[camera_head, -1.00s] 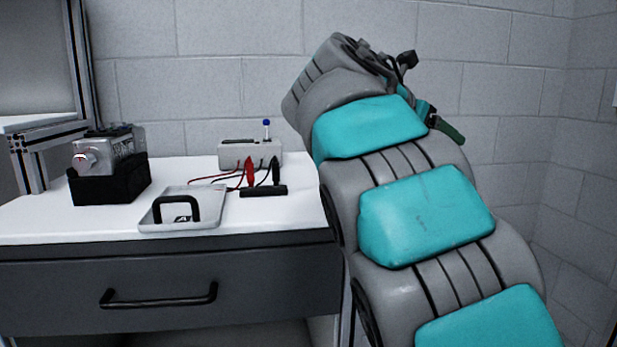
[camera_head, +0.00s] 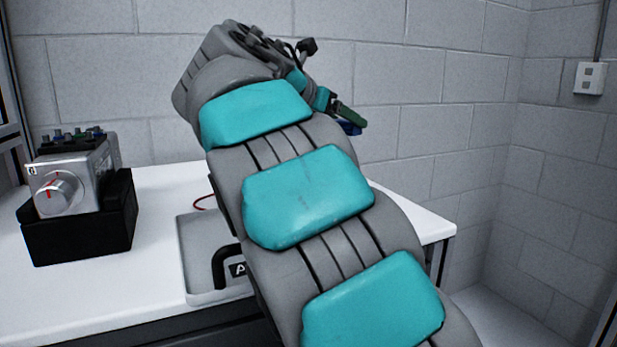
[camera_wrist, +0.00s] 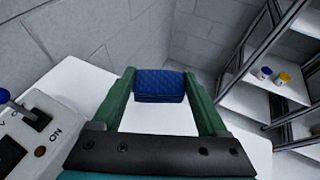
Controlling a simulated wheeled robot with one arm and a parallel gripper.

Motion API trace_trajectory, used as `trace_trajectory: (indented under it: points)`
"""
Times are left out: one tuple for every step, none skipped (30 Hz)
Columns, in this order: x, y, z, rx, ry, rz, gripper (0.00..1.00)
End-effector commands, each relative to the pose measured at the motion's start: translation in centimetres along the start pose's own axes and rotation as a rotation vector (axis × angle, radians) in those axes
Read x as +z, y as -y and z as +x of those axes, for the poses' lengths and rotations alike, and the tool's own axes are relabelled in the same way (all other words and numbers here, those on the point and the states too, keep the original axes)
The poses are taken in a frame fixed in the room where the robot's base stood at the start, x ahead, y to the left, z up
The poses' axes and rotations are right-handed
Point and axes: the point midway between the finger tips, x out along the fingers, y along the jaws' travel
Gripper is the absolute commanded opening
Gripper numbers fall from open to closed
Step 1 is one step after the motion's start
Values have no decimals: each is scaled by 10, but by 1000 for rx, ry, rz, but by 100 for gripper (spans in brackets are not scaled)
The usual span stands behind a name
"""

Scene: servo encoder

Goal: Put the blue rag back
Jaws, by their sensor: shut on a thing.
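The blue rag (camera_wrist: 160,84) is a folded, quilted dark blue cloth. In the wrist view it sits between the two green fingertips of my gripper (camera_wrist: 160,90), which is shut on it. In the head view a bit of the blue rag (camera_head: 349,128) shows just below the green finger of my gripper (camera_head: 347,117), at the far end of my arm, to the right and above the white table. The rest of the rag is hidden there.
The white table (camera_head: 420,222) bears a grey device in a black holder (camera_head: 80,215) and a grey tray with a black handle (camera_head: 205,270), partly behind my arm. In the wrist view a switch box (camera_wrist: 35,130) is at left and shelves with small jars (camera_wrist: 262,74) at right.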

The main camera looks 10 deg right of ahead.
Motion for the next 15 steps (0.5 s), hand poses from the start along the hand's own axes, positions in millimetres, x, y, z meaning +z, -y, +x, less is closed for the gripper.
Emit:
trace_trajectory:
  points:
    - [-3,1,1,-1,0,0,24]
    - [-6,1,2,-1,0,-1,24]
    - [-11,1,5,-2,-1,-3,24]
    - [-16,2,7,-3,-2,-3,24]
    - [-21,2,8,-4,-2,-3,24]
    - [-26,3,10,-3,-2,-2,24]
    - [-30,2,12,-3,-1,-2,24]
    - [-35,2,15,-3,-1,-3,24]
    - [-41,2,18,-2,-1,-4,24]
    - [-44,1,19,-2,-1,-5,24]
    - [-48,1,20,-2,-1,-4,24]
    - [-51,1,22,-1,-1,-2,24]
    - [-53,1,23,-2,0,-2,24]
    - [-55,1,24,-2,0,-2,24]
    - [-56,1,24,-2,-1,-2,24]
